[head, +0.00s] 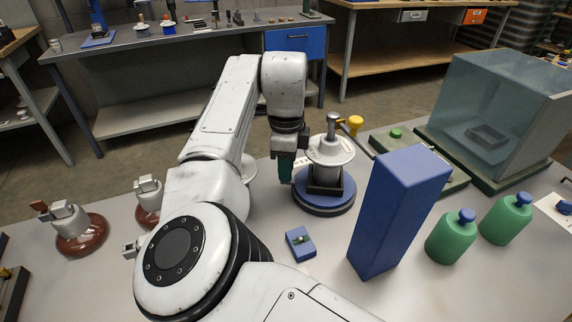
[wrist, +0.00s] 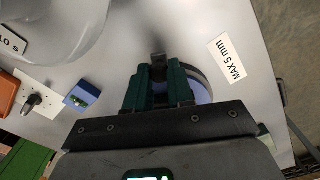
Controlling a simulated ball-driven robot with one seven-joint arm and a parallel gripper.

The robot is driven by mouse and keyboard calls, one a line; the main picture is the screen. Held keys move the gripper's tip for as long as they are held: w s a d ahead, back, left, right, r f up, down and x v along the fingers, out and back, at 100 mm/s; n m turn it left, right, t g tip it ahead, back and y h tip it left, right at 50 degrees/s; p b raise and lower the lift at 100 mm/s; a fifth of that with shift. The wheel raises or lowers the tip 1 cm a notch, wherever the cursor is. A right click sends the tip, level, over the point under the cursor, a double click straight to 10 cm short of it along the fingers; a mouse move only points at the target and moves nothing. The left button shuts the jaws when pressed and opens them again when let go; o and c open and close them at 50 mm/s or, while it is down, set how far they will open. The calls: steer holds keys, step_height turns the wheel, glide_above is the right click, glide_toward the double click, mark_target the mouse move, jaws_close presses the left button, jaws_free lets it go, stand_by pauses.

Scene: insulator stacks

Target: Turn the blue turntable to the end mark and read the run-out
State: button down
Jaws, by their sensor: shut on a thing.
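The blue turntable (head: 330,203) is a round disc on a dark base at the middle of the bench. A white insulator (head: 330,150) with a metal top stands upright on it in a dark holder. My gripper (head: 285,174) points down at the turntable's left edge. In the wrist view its green fingers (wrist: 158,88) are closed about a small dark post (wrist: 158,62), which looks like a turntable handle. Part of the turntable (wrist: 201,91) shows right of the fingers; the rest is hidden. I cannot make out the end mark. A small blue box (head: 300,243) with a green display lies in front.
A tall blue block (head: 400,210) stands close right of the turntable. A "MAX 5 mm" label (wrist: 231,60) lies on the bench.

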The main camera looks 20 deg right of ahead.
stand_by(0.4)
steer(key=shift+s+a+r+n+p, duration=0.2)
steer(key=shift+s+n+p, duration=0.15)
steer(key=shift+p, duration=0.6)
steer(key=shift+s+f+n+p, duration=0.15)
steer(key=shift+f+n+p, duration=0.05)
steer(key=shift+n+p, duration=0.15)
steer(key=c, duration=1)
jaws_free()
step_height(320, 180, up, 11)
steer(key=shift+a+f+p, duration=0.1)
steer(key=shift+p, duration=0.3)
